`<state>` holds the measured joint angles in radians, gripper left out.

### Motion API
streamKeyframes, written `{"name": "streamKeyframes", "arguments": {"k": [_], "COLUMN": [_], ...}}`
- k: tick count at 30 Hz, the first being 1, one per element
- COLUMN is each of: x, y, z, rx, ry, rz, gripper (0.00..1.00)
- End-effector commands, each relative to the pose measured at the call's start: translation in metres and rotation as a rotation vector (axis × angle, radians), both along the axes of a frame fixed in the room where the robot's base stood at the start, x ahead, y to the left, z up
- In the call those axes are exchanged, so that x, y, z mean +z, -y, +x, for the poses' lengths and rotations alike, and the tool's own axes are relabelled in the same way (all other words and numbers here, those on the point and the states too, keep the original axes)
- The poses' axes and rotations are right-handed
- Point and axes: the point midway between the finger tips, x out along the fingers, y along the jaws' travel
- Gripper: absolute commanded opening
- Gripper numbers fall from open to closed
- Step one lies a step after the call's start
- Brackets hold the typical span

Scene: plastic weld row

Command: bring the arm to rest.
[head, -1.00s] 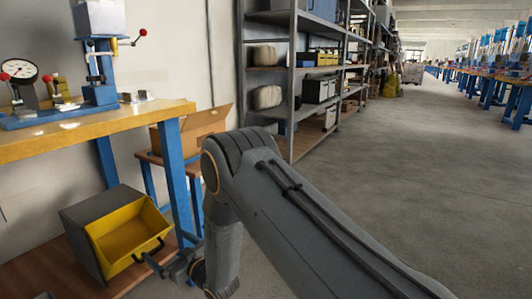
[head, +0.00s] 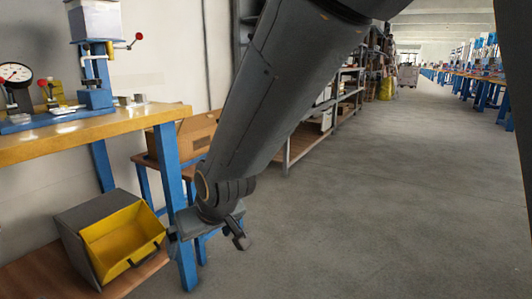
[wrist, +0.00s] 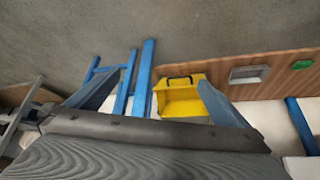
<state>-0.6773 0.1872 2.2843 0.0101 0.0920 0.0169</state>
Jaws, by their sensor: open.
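My arm comes down from the top of the head view, and my gripper (head: 207,232) is at its lower end. The gripper is open with its jaws spread wide and nothing seen between them. It hangs beside the blue leg of the workbench (head: 165,113), right of the grey box with the yellow bin (head: 125,240); whether it touches the leg I cannot tell. In the wrist view a large grey part of my arm fills the bottom, and the yellow bin (wrist: 183,100) shows beyond it.
A blue press (head: 95,85) and a dial gauge (head: 15,75) stand on the workbench. A cardboard box (head: 185,135) sits on a low stand behind my arm. Shelving stands beyond, partly hidden by my arm. The grey floor (head: 360,190) to the right is open.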

Motion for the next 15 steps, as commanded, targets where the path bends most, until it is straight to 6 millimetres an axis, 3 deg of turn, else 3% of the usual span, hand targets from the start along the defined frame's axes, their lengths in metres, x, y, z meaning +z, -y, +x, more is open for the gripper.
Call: {"name": "streamKeyframes", "arguments": {"k": [6, 15], "x": [0.025, 0.037], "y": [0.059, 0.110], "z": [-0.092, -0.180], "rx": [-0.031, -0.040], "ry": [-0.191, -0.373], "rz": [-0.084, -0.154], "gripper": [1.00, 1.00]}}
